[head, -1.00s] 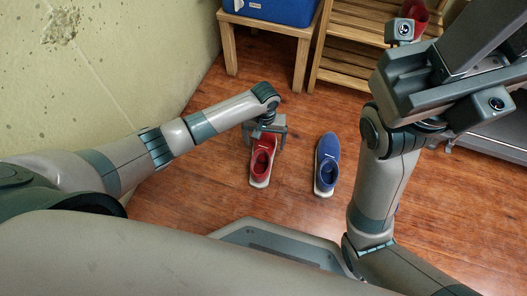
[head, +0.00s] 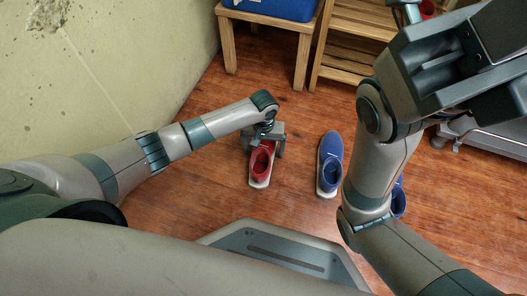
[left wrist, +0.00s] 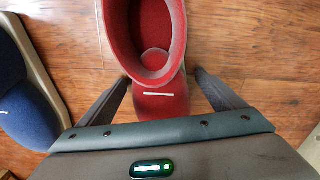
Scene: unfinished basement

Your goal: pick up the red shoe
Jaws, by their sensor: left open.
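The red shoe (head: 261,165) stands upright on the wooden floor, left of a blue shoe (head: 329,166). My left gripper (head: 264,143) is over the far end of the red shoe and hides that part in the head view. In the left wrist view, the red shoe (left wrist: 150,104) runs between the two open fingers of my left gripper (left wrist: 163,80), with its opening beyond them. Some floor shows between the shoe and the right finger; I see no grip on it. My right arm crosses the right side; its fingers cannot be made out clearly.
Another blue shoe (head: 399,200) is partly hidden behind my right arm. A wooden bench (head: 266,22) with a blue box (head: 277,7) and a slatted wooden rack (head: 350,60) stand at the back. A plaster wall (head: 120,60) is at left.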

